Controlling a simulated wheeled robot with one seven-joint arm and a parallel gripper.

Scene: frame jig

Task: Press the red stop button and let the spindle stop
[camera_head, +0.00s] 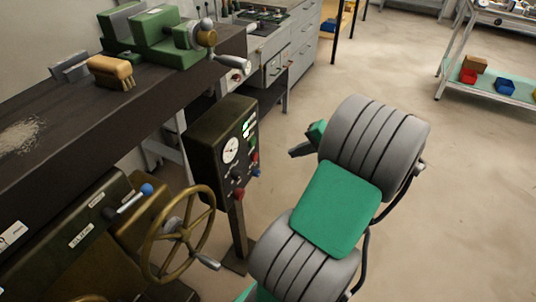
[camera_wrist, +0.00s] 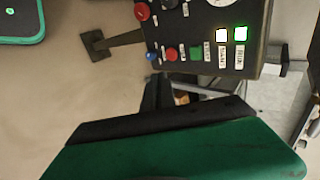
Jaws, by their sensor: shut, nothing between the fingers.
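The dark control box (camera_head: 215,138) stands on a post, with a white gauge and lit lamps. In the wrist view its panel (camera_wrist: 205,15) shows a small red button (camera_wrist: 171,53) between a green button (camera_wrist: 195,53) and a blue knob (camera_wrist: 152,56). A larger red knob (camera_wrist: 141,12) also shows; I cannot read which red one is marked stop. A green lamp (camera_wrist: 241,34) and a white lamp are lit. My gripper (camera_head: 294,152) is shut and empty, to the right of the box and apart from it. Its dark fingers (camera_wrist: 158,82) point toward the small red button. The spindle cannot be made out.
A brass handwheel (camera_head: 179,234) stands to the left of the post. The floor to the right is open up to a shelf rack (camera_head: 497,90).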

